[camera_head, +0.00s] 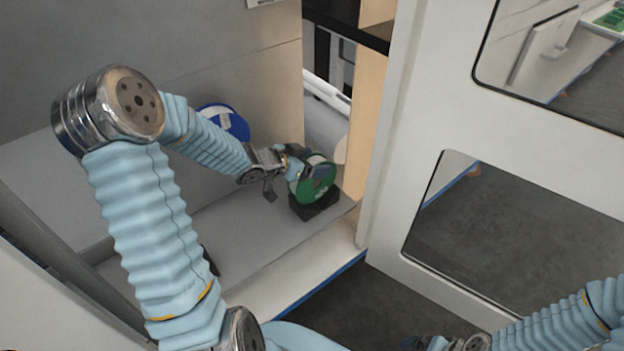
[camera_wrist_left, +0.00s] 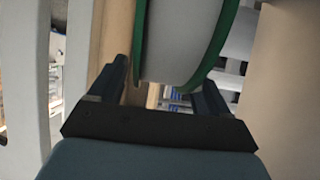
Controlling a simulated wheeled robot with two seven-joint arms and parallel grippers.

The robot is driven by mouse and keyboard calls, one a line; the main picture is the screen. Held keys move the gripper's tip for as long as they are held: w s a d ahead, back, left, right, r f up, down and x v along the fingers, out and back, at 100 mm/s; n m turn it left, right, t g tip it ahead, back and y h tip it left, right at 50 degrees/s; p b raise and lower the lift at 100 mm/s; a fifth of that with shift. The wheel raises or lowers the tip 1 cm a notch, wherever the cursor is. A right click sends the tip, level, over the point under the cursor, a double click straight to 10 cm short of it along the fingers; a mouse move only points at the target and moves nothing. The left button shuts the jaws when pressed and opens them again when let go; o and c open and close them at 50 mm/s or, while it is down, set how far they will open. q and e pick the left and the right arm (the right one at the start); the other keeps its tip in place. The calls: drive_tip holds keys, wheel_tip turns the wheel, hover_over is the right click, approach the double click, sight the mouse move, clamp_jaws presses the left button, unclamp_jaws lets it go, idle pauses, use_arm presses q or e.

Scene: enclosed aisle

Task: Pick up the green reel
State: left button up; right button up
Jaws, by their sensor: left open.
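The green reel (camera_head: 316,181) stands upright on a black holder (camera_head: 314,205) near the right end of a grey shelf. My left gripper (camera_head: 290,166) is at the reel's left side in the head view. In the left wrist view the reel (camera_wrist_left: 182,42) shows as a white core between two green rims, just ahead of my left gripper (camera_wrist_left: 163,85). The two dark fingers are apart, one to each side of the reel's near edge. I cannot tell whether they touch it. My right gripper (camera_head: 440,343) shows only partly at the bottom edge of the head view.
A blue reel (camera_head: 226,121) stands farther back on the grey shelf (camera_head: 250,225), behind my left forearm. A white panel with windows (camera_head: 420,120) rises right of the shelf. The shelf's front middle is bare.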

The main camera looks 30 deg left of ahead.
use_arm(q)
clamp_jaws()
idle(0.3)
wheel_tip(320, 180, up, 10)
drive_tip(key=p, duration=0.4)
drive_tip(key=shift+r, duration=0.1)
drive_tip(key=c, duration=0.7)
unclamp_jaws()
clamp_jaws()
